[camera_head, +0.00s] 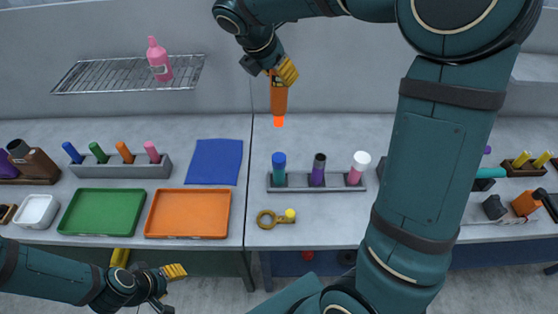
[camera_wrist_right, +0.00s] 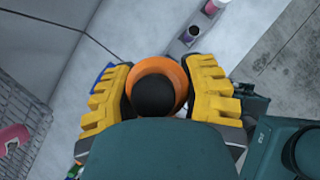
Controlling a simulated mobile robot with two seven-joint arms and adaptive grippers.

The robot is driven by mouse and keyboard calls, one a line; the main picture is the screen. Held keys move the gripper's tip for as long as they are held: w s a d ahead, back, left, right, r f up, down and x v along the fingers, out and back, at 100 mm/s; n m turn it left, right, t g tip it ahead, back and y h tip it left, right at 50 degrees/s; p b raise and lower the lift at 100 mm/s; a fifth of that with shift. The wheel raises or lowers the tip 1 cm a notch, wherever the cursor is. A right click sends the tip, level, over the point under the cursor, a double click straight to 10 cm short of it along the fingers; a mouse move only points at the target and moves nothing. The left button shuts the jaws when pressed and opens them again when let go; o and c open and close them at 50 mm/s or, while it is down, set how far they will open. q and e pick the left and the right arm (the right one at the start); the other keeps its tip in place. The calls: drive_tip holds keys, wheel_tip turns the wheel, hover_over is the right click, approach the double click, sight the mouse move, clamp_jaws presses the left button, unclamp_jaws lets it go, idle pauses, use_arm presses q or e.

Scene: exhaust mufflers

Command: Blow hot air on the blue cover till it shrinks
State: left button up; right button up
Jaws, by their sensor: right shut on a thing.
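An orange hot-air tool (camera_head: 278,95) with a glowing red-orange tip points down. My right gripper (camera_head: 280,73) is shut on it, and the tool also shows between the yellow fingers in the right wrist view (camera_wrist_right: 156,80). The blue cover (camera_head: 279,159) is on top of a teal tube (camera_head: 279,178) standing in a grey rack (camera_head: 299,187). The tip appears above the cover in the head view and apart from it; the exact gap cannot be told. My left gripper (camera_head: 148,266) is open and empty, low at the table's front edge.
The rack also holds a purple tube (camera_head: 318,173) and a pink one (camera_head: 357,170). A blue mat (camera_head: 214,161), green tray (camera_head: 101,211) and orange tray (camera_head: 188,213) lie to the left. A wire shelf (camera_head: 125,75) carries a pink bottle (camera_head: 159,60). A yellow ring tool (camera_head: 276,218) lies in front.

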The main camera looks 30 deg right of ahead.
sight(279, 106)
wheel_tip(279, 106, down, 10)
drive_tip(key=b, duration=0.3)
idle(1.1)
